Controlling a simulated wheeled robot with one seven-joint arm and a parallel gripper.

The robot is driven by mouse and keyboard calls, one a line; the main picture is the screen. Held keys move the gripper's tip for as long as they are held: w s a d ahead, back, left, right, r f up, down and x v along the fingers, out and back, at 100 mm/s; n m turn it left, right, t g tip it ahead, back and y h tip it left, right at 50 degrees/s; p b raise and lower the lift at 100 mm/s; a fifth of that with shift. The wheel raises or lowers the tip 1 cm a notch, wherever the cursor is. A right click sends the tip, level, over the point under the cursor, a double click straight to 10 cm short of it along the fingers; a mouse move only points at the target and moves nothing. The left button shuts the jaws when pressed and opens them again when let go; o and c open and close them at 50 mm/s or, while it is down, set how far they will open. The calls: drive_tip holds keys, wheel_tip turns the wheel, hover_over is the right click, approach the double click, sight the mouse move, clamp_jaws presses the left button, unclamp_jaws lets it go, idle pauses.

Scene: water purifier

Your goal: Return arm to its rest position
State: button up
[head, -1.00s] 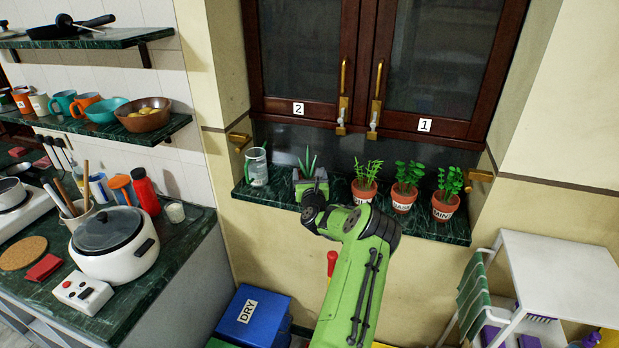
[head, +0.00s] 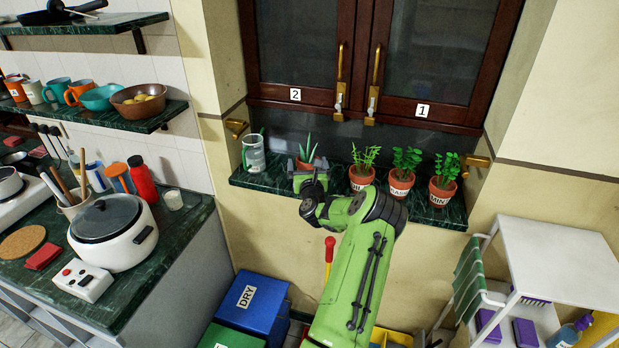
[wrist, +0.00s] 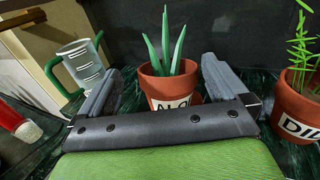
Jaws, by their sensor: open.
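My arm reaches toward the window sill. My gripper (head: 309,166) is open at the front of the sill and also shows in the wrist view (wrist: 160,90), its two grey fingers spread apart. The aloe in its terracotta pot (wrist: 167,83) appears between the fingers in the wrist view, standing upright. In the head view the lower part of the aloe pot (head: 305,164) is hidden by my gripper. I cannot tell the exact gap between fingers and pot.
A glass jug (head: 253,153) stands left of the aloe. The dill pot (head: 361,178), a middle herb pot (head: 401,188) and the mint pot (head: 440,191) stand to the right. A white cart (head: 555,255) is at the lower right, a counter with a cooker (head: 112,238) at left.

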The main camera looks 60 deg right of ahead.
drive_tip(key=b+v, duration=0.2)
drive_tip(key=v, duration=0.7)
drive_tip(key=shift+s+a+b, duration=0.2)
drive_tip(key=shift+b, duration=0.2)
